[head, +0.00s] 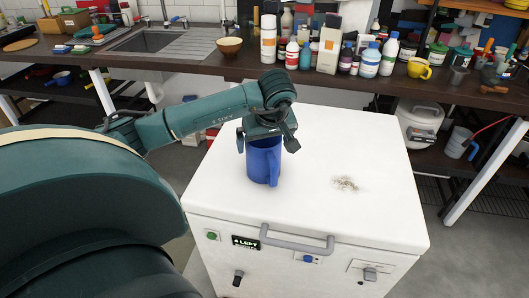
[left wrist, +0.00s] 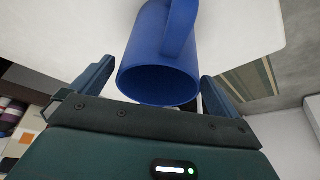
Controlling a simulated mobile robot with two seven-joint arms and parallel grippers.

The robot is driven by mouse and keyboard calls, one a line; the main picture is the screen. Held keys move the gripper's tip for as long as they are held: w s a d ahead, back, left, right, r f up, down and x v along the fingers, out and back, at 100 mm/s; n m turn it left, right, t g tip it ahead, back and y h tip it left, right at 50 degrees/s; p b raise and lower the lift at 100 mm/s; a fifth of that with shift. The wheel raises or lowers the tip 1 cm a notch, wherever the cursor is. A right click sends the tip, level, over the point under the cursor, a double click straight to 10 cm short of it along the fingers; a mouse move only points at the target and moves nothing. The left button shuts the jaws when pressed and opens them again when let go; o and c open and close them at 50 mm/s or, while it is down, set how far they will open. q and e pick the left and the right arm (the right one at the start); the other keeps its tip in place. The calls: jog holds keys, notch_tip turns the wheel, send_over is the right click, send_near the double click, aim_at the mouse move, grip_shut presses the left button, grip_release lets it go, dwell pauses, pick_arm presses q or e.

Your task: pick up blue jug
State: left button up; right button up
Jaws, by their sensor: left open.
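The blue jug (head: 263,163) stands upright on the white top of a box-shaped unit, with its handle toward the front right. My left gripper (head: 267,143) is over the jug's top, pointing down, its fingers apart on either side of the rim. In the left wrist view the jug (left wrist: 158,75) shows its open mouth between the two spread fingers of the left gripper (left wrist: 150,82). I cannot tell whether either finger touches the jug. My right gripper is in neither view.
The white unit (head: 345,235) has a grey front handle (head: 297,246) and a speckled patch (head: 345,184) on top. Its top is otherwise clear. Behind it a dark counter (head: 215,72) holds a wooden bowl (head: 229,47), several bottles and a yellow mug (head: 419,68).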

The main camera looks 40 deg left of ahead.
pick_arm(q)
jog(key=shift+x, duration=1.15)
jog(key=c, duration=0.9)
